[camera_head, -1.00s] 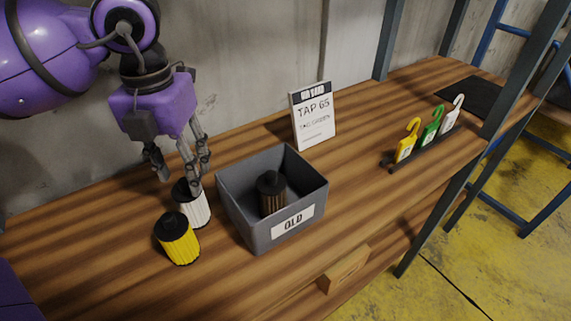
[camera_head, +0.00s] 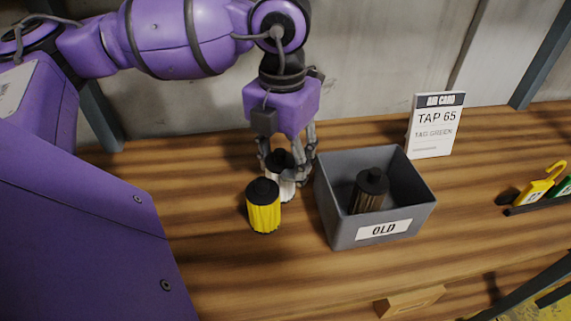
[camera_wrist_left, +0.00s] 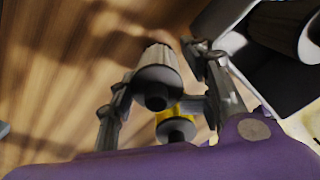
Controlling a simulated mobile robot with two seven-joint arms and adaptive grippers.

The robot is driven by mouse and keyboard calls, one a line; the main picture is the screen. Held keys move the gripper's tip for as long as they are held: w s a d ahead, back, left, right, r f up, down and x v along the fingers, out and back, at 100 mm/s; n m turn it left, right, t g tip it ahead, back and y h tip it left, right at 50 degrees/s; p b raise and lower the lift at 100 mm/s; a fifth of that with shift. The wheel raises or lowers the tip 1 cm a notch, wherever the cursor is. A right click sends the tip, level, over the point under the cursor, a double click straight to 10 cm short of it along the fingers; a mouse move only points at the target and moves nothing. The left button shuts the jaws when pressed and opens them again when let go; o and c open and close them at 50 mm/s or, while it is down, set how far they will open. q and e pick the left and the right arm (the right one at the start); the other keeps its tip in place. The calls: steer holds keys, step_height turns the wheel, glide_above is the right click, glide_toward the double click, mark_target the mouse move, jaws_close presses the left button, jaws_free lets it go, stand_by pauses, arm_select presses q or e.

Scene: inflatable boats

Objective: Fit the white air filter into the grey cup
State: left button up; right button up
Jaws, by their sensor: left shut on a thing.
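The white air filter (camera_head: 287,191), pleated with a black cap, stands behind the yellow filter on the bench. My left gripper (camera_head: 288,174) has come down from above and is shut on it near the cap. In the left wrist view the white filter (camera_wrist_left: 159,60) sits between the two fingers (camera_wrist_left: 157,72). Its cap end faces the camera. The filter looks upright; whether its base touches the bench is hard to tell. No grey cup is recognisable in these views. My right gripper is not in view.
A yellow filter (camera_head: 263,208) stands just in front of the white one. Close on the right is a grey bin (camera_head: 339,226) labelled OLD, holding a dark brown filter (camera_head: 369,191). Yellow and green tags (camera_head: 540,188) are far right.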

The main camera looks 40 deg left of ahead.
arm_select(q)
step_height(320, 180, up, 10)
steer(key=shift+d+r, duration=0.1)
stand_by(0.4)
